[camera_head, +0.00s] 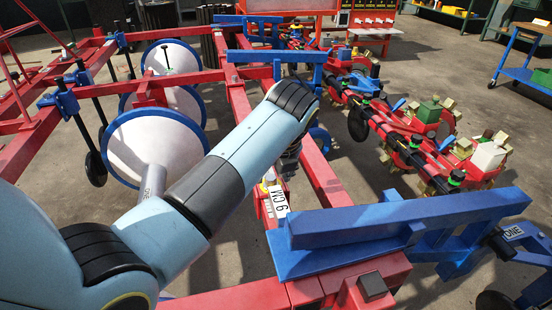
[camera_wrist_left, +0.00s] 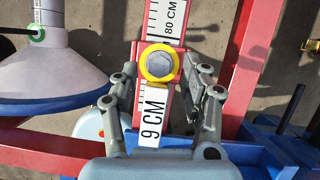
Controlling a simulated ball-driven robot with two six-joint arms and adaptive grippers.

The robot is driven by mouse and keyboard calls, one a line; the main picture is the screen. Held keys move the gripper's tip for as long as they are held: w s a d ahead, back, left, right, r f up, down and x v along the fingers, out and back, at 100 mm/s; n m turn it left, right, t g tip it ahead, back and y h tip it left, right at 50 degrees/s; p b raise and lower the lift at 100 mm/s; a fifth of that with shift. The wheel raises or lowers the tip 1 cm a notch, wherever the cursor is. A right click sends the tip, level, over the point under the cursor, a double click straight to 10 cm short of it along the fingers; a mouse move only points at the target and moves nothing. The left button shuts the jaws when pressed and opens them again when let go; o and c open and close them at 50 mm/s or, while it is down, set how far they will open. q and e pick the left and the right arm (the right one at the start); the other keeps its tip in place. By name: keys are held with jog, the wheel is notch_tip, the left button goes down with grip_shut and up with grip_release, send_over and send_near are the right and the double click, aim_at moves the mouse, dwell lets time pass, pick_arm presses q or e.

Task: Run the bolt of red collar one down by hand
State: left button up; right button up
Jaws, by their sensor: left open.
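The grey hex bolt (camera_wrist_left: 160,65) stands in a yellow ring (camera_wrist_left: 146,74) on the red collar (camera_wrist_left: 179,76) in the left wrist view. White scale strips marked 80 CM and 9 CM lie above and below it. My left gripper (camera_wrist_left: 162,78) is open, with one finger on each side of the bolt and a visible gap to it. In the head view my left arm hides most of the gripper (camera_head: 288,163) and the bolt. The 9 CM label (camera_head: 279,200) shows just below. My right gripper is not in view.
Red frame beams (camera_head: 322,180) run beside the collar. A blue bracket (camera_head: 400,222) stands close in front. White cones with blue rims (camera_head: 150,145) are at the left. A row of punch wheels (camera_head: 430,140) lies at the right.

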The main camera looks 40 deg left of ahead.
pick_arm(q)
jog(key=v, duration=1)
jog(key=shift+s+f, duration=0.1)
